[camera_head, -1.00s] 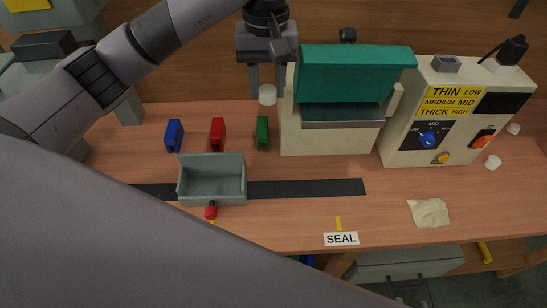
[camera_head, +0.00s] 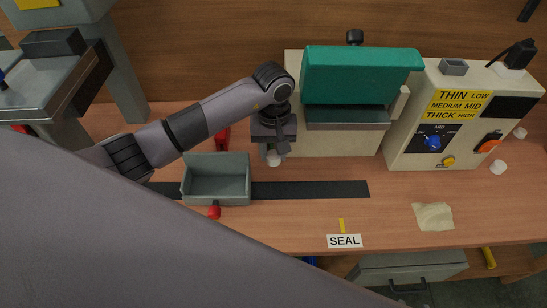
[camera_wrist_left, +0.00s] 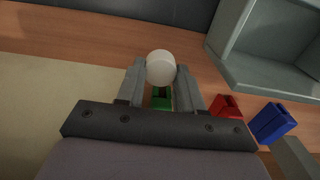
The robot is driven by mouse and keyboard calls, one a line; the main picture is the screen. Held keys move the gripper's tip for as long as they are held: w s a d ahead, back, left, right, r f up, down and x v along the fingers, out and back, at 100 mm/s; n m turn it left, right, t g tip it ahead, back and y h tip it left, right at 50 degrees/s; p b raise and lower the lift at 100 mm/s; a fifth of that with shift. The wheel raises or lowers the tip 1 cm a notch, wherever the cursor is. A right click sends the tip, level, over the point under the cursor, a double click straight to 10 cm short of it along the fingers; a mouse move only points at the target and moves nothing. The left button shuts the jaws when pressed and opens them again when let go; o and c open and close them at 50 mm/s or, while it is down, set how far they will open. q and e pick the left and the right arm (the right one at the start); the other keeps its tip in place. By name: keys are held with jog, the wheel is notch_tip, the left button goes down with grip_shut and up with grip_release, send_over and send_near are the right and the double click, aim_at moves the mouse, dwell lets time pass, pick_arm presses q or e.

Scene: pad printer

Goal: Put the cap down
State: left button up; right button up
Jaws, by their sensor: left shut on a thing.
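The white cap (camera_head: 274,159) is held between the fingertips of my left gripper (camera_head: 273,152), in front of the machine with the teal cover. It also shows in the left wrist view (camera_wrist_left: 161,68), pinched between the two grey fingers. Wooden bench top shows around the cap in the wrist view; I cannot tell how high above it the cap is. My right gripper is not seen; a large grey link of my own covers the lower left of the head view.
A grey open bin (camera_head: 216,187) stands left of the gripper on a black strip (camera_head: 310,189). Red (camera_wrist_left: 227,106), blue (camera_wrist_left: 273,122) and green (camera_wrist_left: 162,99) blocks are near. The teal-covered machine (camera_head: 358,80) and control box (camera_head: 440,125) stand right.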

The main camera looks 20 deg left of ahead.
aim_at(274, 154)
pick_arm(q)
notch_tip(274, 154, down, 3)
jog(key=shift+f, duration=0.2)
jog(key=shift+f+b, duration=0.25)
jog(key=shift+b, duration=0.05)
jog(key=o, duration=1)
jog(key=shift+r, duration=0.1)
jog(key=shift+r, duration=0.1)
